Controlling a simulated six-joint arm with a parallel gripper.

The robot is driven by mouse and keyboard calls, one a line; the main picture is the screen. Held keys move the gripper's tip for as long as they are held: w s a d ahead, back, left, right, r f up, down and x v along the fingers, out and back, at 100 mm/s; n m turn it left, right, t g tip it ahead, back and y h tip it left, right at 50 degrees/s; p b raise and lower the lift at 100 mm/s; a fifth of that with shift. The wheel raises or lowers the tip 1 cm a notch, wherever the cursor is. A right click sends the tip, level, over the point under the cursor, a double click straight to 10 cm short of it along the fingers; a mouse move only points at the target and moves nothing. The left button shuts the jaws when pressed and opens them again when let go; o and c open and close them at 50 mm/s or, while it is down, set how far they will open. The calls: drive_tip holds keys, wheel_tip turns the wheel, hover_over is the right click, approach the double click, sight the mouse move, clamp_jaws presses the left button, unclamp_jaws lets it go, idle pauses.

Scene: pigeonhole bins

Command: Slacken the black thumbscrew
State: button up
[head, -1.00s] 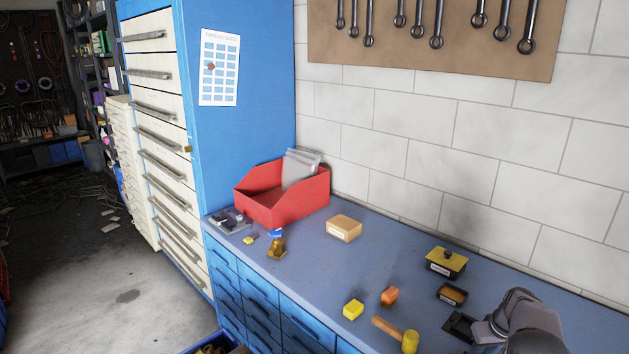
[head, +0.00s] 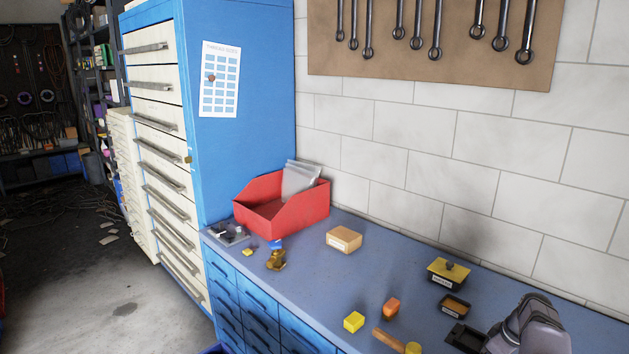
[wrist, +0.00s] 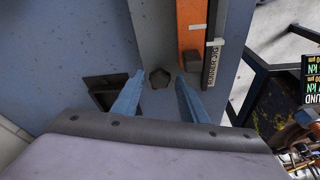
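In the wrist view my gripper (wrist: 160,75) has its two blue fingers spread. A dark, faceted knob (wrist: 159,78) shows between the fingertips, with gaps on both sides; it looks like the black thumbscrew, but I cannot tell its height relative to the fingers. A second small dark part (wrist: 192,60) sits at the end of an orange bar, by the right finger. In the head view my wrist (head: 530,325) is at the lower right, and the fingers and knob cannot be made out there.
A black tray (head: 465,336) lies left of my wrist, with a yellow-topped box (head: 448,272) behind.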

drive_tip(key=shift+w+a+p+v, duration=0.1)
drive_tip(key=shift+w+p+v, duration=0.1)
drive_tip(key=shift+p+v, duration=0.55)
drive_tip(key=shift+w+a+p+v, duration=0.2)
drive_tip(key=shift+p+v, duration=0.2)
drive_tip(key=shift+v, duration=0.75)
drive_tip(key=shift+w+a+p+v, duration=0.1)
drive_tip(key=shift+w+p+v, duration=0.1)
drive_tip(key=shift+p+v, duration=0.55)
drive_tip(key=shift+d+r, duration=0.1)
drive_tip(key=shift+r, duration=0.25)
drive_tip(key=a+b+v, duration=0.1)
drive_tip(key=b+v, duration=0.1)
drive_tip(key=v, duration=0.4)
drive_tip(key=s+a+r+m, duration=0.2)
drive_tip(key=a+r, duration=0.1)
drive_tip(key=a, duration=0.6)
drive_tip(key=s+a+f+m+g+h, duration=0.1)
drive_tip(key=s+a+f+m+g, duration=0.15)
drive_tip(key=s+a, duration=1.6)
drive_tip(key=s+a+f+m, duration=0.1)
drive_tip(key=s+a+f, duration=0.15)
drive_tip(key=s, duration=0.75)
wheel_tip(320, 180, down, 16)
drive_tip(key=b, duration=1.6)
drive_tip(key=shift+w+b, duration=0.2)
drive_tip(key=shift+b, duration=0.2)
